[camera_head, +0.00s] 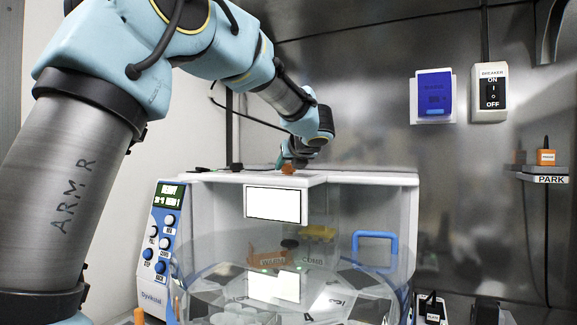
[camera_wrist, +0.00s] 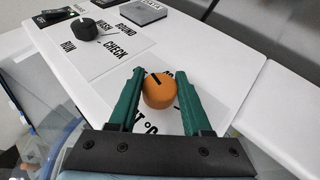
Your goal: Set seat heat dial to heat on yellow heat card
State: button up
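The orange dial (camera_wrist: 159,91) stands on a pale label on the white machine top. A short black mark on it points up and left in the wrist view. The label shows "°C" and other letters, partly hidden by my gripper. My gripper (camera_wrist: 160,78) is open, its green fingers on either side of the dial; I cannot tell if they touch it. In the head view the dial (camera_head: 288,169) is a small orange spot below my gripper (camera_head: 292,161). No yellow heat card can be made out for certain; a yellow item (camera_head: 318,232) shows inside the machine.
A black knob (camera_wrist: 84,29) on a "RUN / WASH / ROUND / CHECK" label stands beside the dial. A grey box (camera_wrist: 143,11) lies farther back. A control panel (camera_head: 161,240) is at the machine's left. A blue box (camera_head: 434,94) and breaker (camera_head: 490,92) hang on the wall.

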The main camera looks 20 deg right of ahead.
grip_shut()
